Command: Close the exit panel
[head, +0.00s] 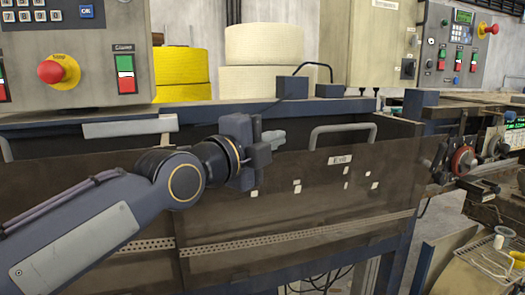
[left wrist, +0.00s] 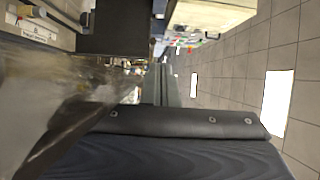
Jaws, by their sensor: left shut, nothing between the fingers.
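The exit panel (head: 320,205) is a brown, see-through sheet on the front of the machine, with a white "Exit" label (head: 341,160) and several small pale marks. A grey bar handle (head: 343,134) shows at its top edge. I cannot tell how far the panel stands from the frame. My left gripper (head: 268,150) is shut and empty, in front of the panel's upper left part and left of the handle; contact is unclear. In the left wrist view, a blurred see-through surface (left wrist: 45,95) fills the left side. My right gripper is not in view.
A control box with a red stop button (head: 58,71) stands at the left. Yellow (head: 181,70) and cream tape rolls (head: 263,45) sit behind the frame. A wheel mechanism (head: 462,162) stands right of the panel. Tiled floor (left wrist: 285,60) shows clear in the left wrist view.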

